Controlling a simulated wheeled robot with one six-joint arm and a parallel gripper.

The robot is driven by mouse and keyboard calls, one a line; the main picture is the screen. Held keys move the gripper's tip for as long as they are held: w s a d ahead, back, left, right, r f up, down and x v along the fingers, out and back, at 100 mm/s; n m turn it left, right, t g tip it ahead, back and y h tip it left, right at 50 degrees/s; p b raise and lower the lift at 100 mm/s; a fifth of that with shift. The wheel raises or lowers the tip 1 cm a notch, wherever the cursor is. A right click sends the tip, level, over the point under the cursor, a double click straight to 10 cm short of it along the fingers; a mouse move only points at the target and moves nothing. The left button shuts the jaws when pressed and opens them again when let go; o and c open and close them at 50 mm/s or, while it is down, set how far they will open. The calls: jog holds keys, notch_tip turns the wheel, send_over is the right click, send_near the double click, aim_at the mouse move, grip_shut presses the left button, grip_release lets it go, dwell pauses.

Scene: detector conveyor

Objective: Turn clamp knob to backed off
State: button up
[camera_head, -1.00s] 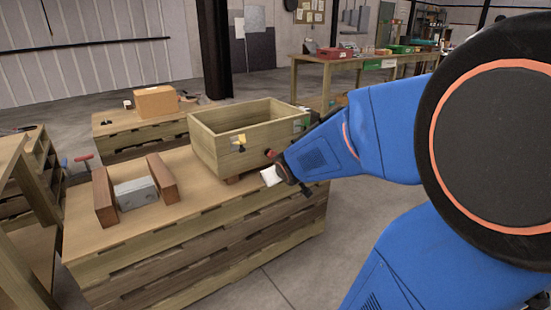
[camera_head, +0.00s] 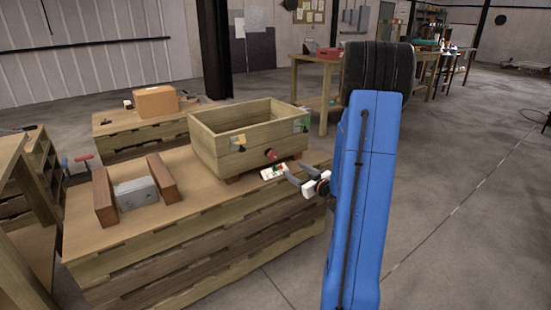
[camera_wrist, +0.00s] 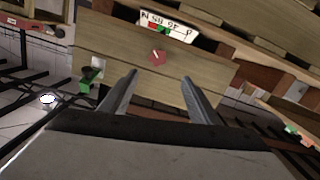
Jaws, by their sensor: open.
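The red clamp knob (camera_head: 271,154) sits on the front wall of an open wooden box (camera_head: 222,150). It also shows in the wrist view (camera_wrist: 157,57), just beyond and between my fingertips. A white label plate (camera_head: 274,172) with red and green marks lies at the box's foot below the knob; in the wrist view the label (camera_wrist: 170,27) appears above the knob with unclear lettering. My gripper (camera_head: 290,171) is open and empty in front of the knob, its two grey fingers (camera_wrist: 158,78) apart and not visibly touching it. The knob's exact turn is too small to tell.
The box stands on a wooden pallet-like bench (camera_head: 150,225). A grey block (camera_head: 136,193) lies between two brown wooden bars on the left. A yellow-tagged fitting (camera_head: 239,142) is on the box's front wall. A cardboard box (camera_head: 155,101) stands behind. The floor at right is clear.

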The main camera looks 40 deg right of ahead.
aim_at(274, 155)
jog(key=shift+t+y, duration=0.3)
jog(key=shift+t, duration=0.1)
jog(key=w, duration=1.1)
jog(key=w+d+f, duration=0.1)
jog(key=w, duration=0.4)
jog(key=shift+w+d, duration=0.1)
jog(key=shift+w, duration=0.05)
jog(key=c, duration=1.1)
